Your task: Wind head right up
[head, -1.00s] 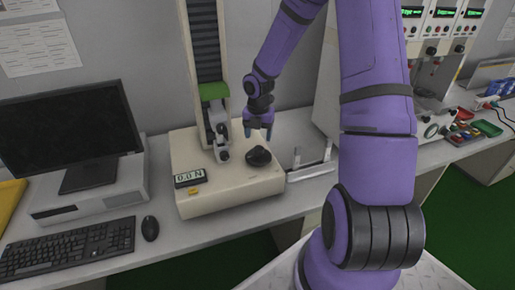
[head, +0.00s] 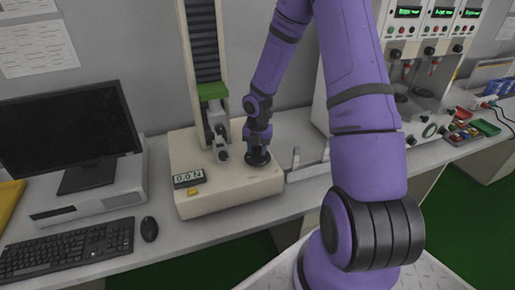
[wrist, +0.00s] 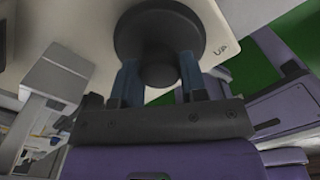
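A cream force tester with a dark column has a green-topped head (head: 212,91) low on the column, with grey grips (head: 221,148) below it. Its display (head: 188,178) reads 0.0 N. A black round handwheel (head: 258,156) sits on the base, right of the grips. It fills the top middle of the wrist view (wrist: 155,22), with "UP" printed on the base beside it. My gripper (wrist: 160,75) is down at the handwheel, one blue finger on each side of its central hub. I cannot tell whether the fingers press on the hub.
A monitor (head: 65,140), keyboard (head: 68,247) and mouse (head: 149,229) are to the left. A white bracket (head: 307,170) stands on the bench right of the tester's base. The tester's column rises close left of my wrist. Parts trays (head: 470,130) lie far right.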

